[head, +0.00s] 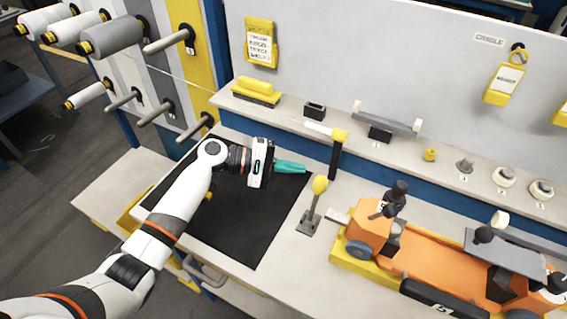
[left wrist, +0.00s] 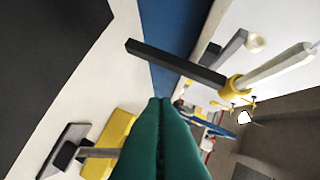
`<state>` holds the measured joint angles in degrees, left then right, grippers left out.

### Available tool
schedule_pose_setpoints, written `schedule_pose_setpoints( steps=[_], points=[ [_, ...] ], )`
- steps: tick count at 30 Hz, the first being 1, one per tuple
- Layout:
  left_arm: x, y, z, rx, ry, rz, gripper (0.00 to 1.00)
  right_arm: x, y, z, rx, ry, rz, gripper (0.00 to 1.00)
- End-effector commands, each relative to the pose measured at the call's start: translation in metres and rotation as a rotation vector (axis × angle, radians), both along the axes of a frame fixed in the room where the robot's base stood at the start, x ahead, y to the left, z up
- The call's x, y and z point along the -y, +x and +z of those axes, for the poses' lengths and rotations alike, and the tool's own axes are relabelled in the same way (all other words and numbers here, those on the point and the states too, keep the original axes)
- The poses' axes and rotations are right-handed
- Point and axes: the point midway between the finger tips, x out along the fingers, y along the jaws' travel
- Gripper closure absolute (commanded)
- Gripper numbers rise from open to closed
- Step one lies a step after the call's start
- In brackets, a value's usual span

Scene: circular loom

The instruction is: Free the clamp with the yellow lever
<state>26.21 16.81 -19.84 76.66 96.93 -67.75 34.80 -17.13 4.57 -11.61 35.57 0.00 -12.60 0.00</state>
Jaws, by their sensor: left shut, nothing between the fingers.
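The lever's yellow knob (head: 320,184) tops a short grey rod that rises from a grey base plate (head: 308,223) on the bench. My left gripper (head: 305,169) has teal fingers, shut and empty, with tips pointing right, just above and left of the knob in the head view. Its shut fingers (left wrist: 160,105) fill the lower middle of the left wrist view. Contact with the knob cannot be told. My right gripper is not in view.
A black post (head: 335,160) with a yellow collar and white handle stands close right of my fingertips. An orange fixture (head: 420,250) with black knobs sits on a yellow base at right. A black mat (head: 240,225) lies under my arm. A shelf of small parts runs behind.

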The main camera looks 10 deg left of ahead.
Motion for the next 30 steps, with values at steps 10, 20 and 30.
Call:
schedule_pose_setpoints(
  steps=[10,20,30],
  points=[
    [0.048,-0.008,0.001,0.001,0.002,0.0,1.0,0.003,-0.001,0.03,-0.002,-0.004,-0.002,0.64],
    [0.046,-0.027,0.006,0.0,0.001,0.001,1.0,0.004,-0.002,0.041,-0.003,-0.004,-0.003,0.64],
    [0.046,-0.028,0.005,0.003,0.0,0.0,1.0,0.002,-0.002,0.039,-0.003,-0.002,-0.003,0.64]
  ],
)
